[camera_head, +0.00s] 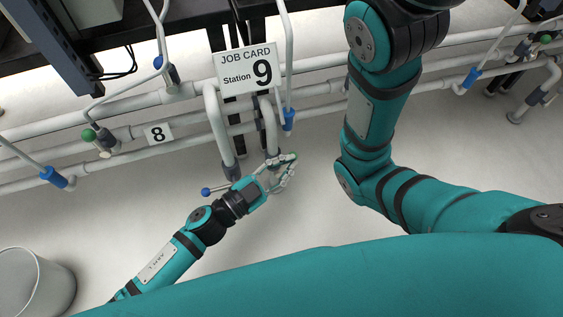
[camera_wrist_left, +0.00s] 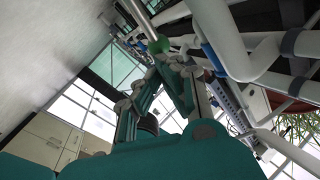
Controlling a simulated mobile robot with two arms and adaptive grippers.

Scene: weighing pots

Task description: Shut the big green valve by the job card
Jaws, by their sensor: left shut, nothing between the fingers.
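The job card (camera_head: 247,70), a white plate reading "Station 9", hangs on the pipes at the top middle of the head view. Below it, a green knob (camera_head: 292,155) shows at the fingertips of my left gripper (camera_head: 283,168). The gripper hides most of what lies around it. In the left wrist view, the green ball knob (camera_wrist_left: 159,45) sits just beyond the fingertips of my left gripper (camera_wrist_left: 170,64); I cannot tell whether they touch. The left gripper is shut with nothing between its fingers. My right arm fills the right side, but its gripper is out of frame.
A blue ball-ended handle (camera_head: 205,191) lies close to my left wrist. A blue valve handle (camera_head: 288,120) hangs right of the card. A grey bin (camera_head: 35,283) stands lower left.

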